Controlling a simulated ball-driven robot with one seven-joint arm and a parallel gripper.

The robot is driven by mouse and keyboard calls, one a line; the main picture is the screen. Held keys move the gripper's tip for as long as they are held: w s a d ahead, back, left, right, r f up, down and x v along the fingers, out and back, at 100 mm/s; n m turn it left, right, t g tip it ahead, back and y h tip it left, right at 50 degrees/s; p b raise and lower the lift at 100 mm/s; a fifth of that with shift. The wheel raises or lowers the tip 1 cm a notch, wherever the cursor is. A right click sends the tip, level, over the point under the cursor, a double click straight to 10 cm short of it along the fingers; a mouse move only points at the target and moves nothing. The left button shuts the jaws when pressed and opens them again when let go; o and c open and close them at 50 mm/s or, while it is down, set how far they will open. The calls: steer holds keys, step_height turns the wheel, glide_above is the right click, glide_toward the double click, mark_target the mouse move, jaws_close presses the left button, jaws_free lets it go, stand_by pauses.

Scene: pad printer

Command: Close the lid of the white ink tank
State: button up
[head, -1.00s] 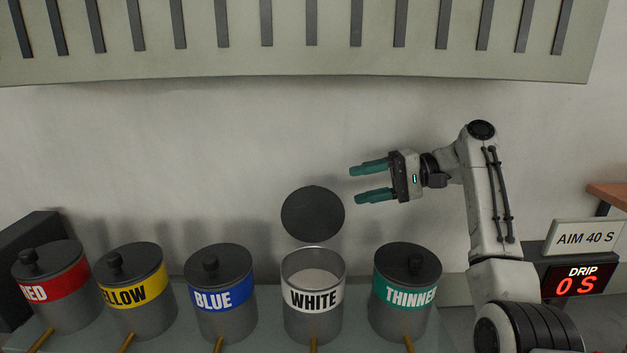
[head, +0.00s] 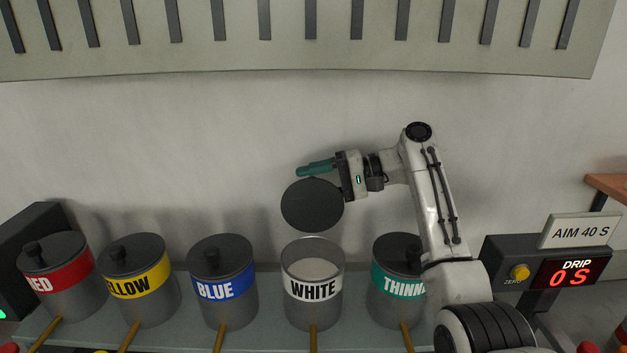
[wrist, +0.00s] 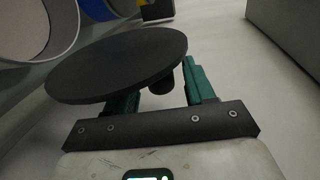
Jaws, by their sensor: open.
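The white ink tank (head: 312,285) is a grey cylinder with a WHITE label, standing open with pale ink inside. Its dark round lid (head: 312,205) stands raised at the tank's back rim. My gripper (head: 312,168) is open at the lid's upper edge, partly behind it; one green finger shows above the lid and the other is hidden. In the wrist view the lid (wrist: 120,62) covers part of the fingers, and its dark knob (wrist: 162,84) shows between them. I cannot tell whether the fingers touch the lid.
The blue tank (head: 222,285) stands to the left and the thinner tank (head: 398,262) to the right, both lidded; my arm partly covers the thinner tank. Yellow (head: 140,285) and red (head: 62,280) tanks stand further left. A drip display (head: 570,273) is at right. The wall is behind.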

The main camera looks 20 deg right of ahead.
jaws_close()
stand_by(0.6)
